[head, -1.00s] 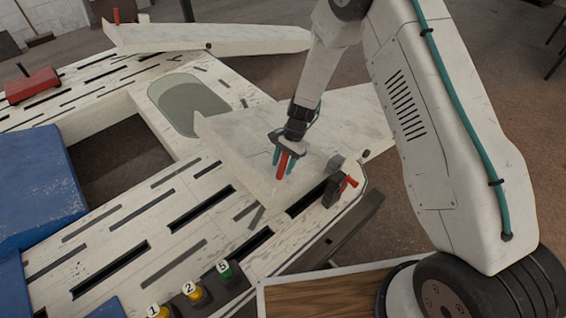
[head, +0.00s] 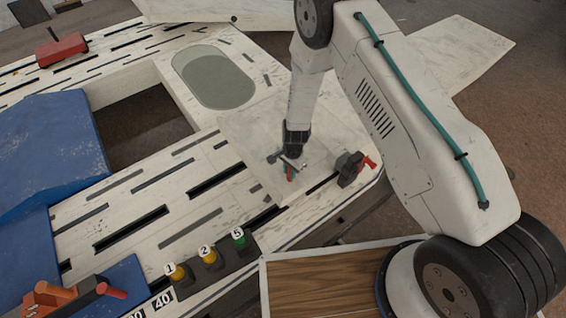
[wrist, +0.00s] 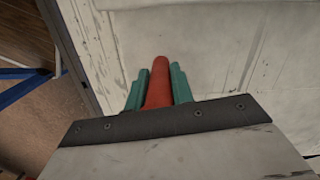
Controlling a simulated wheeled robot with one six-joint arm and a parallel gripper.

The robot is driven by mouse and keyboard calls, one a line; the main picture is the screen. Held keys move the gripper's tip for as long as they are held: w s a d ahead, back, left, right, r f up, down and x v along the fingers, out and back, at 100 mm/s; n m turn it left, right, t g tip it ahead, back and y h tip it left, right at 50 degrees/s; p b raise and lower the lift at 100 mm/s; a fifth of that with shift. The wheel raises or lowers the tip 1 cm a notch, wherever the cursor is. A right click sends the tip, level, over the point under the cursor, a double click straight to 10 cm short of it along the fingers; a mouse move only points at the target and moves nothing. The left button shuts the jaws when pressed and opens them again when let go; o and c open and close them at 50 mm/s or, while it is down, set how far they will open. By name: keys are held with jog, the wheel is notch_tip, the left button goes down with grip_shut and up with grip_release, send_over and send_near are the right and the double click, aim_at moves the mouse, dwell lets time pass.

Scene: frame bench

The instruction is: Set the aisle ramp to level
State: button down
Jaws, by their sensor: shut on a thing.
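The aisle ramp, a pale worn white panel (head: 250,128), lies at the bench's right end in the head view. It looks nearly flush with the slotted bench top; a slight tilt cannot be told. My gripper (head: 289,170) is over the ramp's near part, shut on its red handle (head: 290,175). In the wrist view the red handle (wrist: 158,85) stands between the two teal fingers of my gripper (wrist: 158,78), with the white panel (wrist: 215,40) beyond. My gripper and arm hide part of the ramp.
A dark clamp with a red lever (head: 352,168) sits beside the ramp at the bench corner. Numbered yellow and green knobs (head: 208,256) line the near edge. A blue pad (head: 50,150) lies left. A wood-topped surface (head: 320,285) is near my base.

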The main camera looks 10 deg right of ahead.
jog(key=shift+s+f, duration=0.15)
jog(key=shift+f, duration=0.05)
jog(key=c, duration=1.2)
grip_release()
jog(key=shift+a+r, duration=0.15)
jog(key=shift+r, duration=0.3)
jog(key=r, duration=0.7)
jog(key=shift+w+d+r, duration=0.15)
jog(key=shift+w+d, duration=0.2)
jog(key=shift+d, duration=0.05)
